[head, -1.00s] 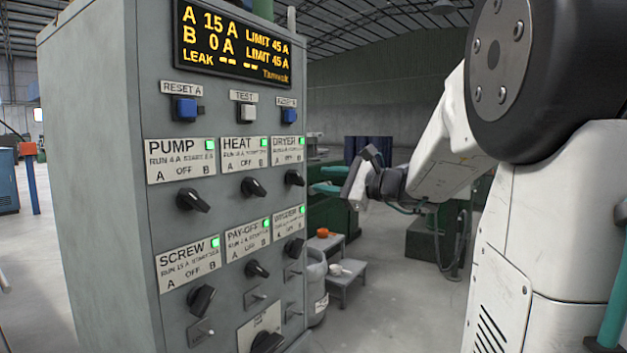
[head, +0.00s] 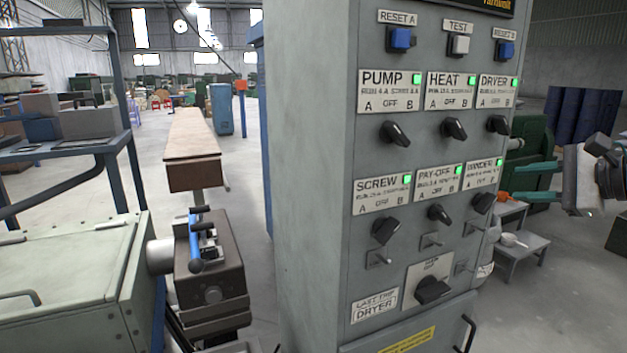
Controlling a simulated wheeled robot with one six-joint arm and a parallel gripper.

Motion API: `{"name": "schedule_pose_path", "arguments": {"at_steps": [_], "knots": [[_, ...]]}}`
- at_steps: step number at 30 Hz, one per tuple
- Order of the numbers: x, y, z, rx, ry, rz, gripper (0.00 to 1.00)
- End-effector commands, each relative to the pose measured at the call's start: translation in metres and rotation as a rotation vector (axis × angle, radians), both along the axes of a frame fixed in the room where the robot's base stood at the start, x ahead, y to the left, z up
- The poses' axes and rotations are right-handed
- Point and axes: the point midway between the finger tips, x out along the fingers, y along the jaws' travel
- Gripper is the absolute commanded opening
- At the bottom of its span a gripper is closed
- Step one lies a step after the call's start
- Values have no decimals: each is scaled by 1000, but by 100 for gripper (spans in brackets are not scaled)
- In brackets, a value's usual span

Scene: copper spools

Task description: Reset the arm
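My gripper (head: 585,178) shows at the right edge of the head view, to the right of the grey control cabinet (head: 312,180) and apart from it. The picture's edge cuts off the arm behind it. The cabinet has a blue RESET A button (head: 400,38), a white TEST button (head: 459,45) and a blue RESET B button (head: 505,49). Black knobs such as the PUMP knob (head: 395,133) sit below labels with lit green lamps. A lower plate (head: 375,306) reads LAST TRIP DRYER.
A grey machine (head: 75,275) with a dark clamp-like unit (head: 212,265) stands left of the cabinet. A shelf rack (head: 118,90) is at far left. A small step stand (head: 520,245) with a white bowl is behind the cabinet at right. Open floor lies between.

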Motion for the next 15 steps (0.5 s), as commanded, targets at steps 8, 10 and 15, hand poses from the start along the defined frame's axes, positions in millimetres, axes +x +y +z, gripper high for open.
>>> {"name": "schedule_pose_path", "arguments": {"at_steps": [8, 10, 15], "knots": [[-119, 118, -92, -606, 282, 638, 35], [-153, 131, -108, -780, 325, 810, 35], [-213, 137, -126, -1167, 353, 1138, 35]]}}
